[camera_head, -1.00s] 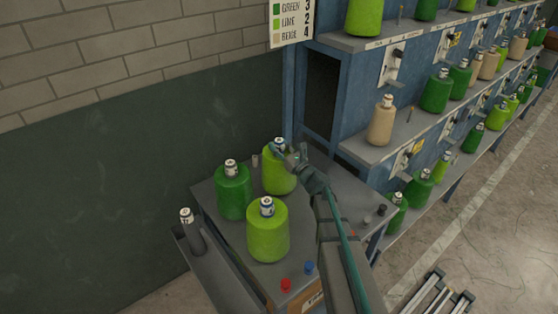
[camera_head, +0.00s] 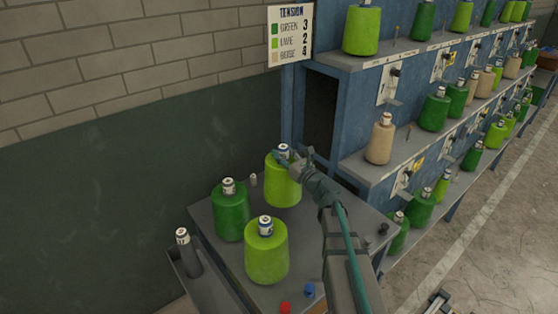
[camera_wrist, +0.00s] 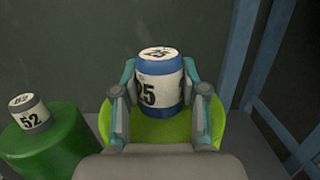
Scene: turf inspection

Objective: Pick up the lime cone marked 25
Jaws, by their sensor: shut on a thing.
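The lime cone marked 25 (camera_head: 282,184) is at the back of the small grey table in the head view. Its white and blue core tip, with "25" on it, stands between my fingers in the wrist view (camera_wrist: 160,85). My gripper (camera_head: 291,154) is shut on that tip from above and the right. The cone is upright and seems lifted a little off the table top; its lower edge is not in the wrist view. My arm hides part of the table to its right.
A green cone (camera_head: 230,212), marked 52 in the wrist view (camera_wrist: 45,145), stands close left. Another lime cone (camera_head: 266,250) stands in front. A blue rack (camera_head: 345,110) with several cones rises at the right. A tension sign (camera_head: 290,35) hangs behind. Red (camera_head: 285,308) and blue (camera_head: 309,290) knobs sit at the table's front.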

